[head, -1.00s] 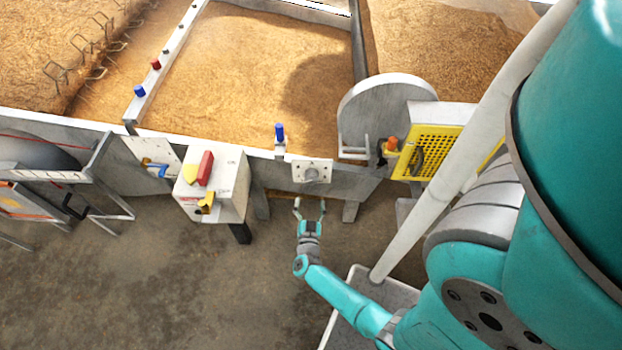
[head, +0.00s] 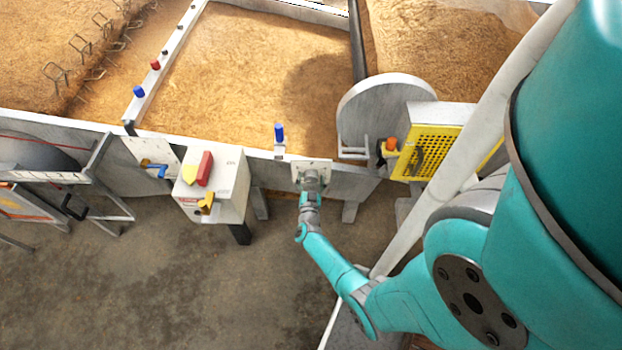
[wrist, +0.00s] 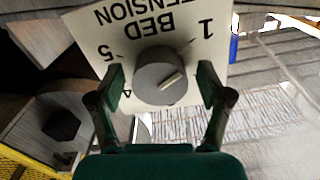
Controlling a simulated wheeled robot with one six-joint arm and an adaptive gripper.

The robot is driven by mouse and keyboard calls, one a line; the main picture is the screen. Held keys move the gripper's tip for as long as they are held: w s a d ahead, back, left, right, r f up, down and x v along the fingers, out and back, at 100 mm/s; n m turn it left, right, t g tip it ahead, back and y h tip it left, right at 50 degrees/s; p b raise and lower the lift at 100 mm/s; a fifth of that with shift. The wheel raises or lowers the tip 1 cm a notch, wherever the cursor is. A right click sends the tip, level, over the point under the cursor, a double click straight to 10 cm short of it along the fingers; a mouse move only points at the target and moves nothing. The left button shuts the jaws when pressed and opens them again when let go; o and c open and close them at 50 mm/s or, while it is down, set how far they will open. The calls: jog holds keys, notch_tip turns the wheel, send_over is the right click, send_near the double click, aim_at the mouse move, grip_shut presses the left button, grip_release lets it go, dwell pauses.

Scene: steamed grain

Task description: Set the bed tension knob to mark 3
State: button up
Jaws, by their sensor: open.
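The bed tension knob (wrist: 155,72) is a round grey knob with a pale line on its face. It sits on a white plate (wrist: 135,30) lettered BED TENSION, upside down in the wrist view. The figures 1, 5 and part of a 4 show; marks 2 and 3 are not visible. The pale line points right and slightly up in that view. My gripper (wrist: 162,83) is open, with one finger on each side of the knob; I cannot tell if they touch it. In the head view my gripper (head: 311,184) is at the plate (head: 300,168), covering part of it.
A blue-topped peg (head: 279,133) stands on the rim just left of the plate. A grey box (head: 228,185) with red and yellow controls is further left. A yellow perforated guard (head: 437,152) and a grey disc housing (head: 375,110) are to the right. Bare floor lies in front.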

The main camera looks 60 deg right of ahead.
jog(key=c, duration=1.1)
jog(key=shift+c, duration=0.2)
jog(key=m, duration=0.5)
jog(key=shift+m, duration=0.4)
jog(key=m, duration=1.2)
jog(key=shift+m, duration=0.4)
jog(key=m, duration=0.5)
jog(key=shift+s, duration=0.1)
jog(key=shift+f, duration=0.1)
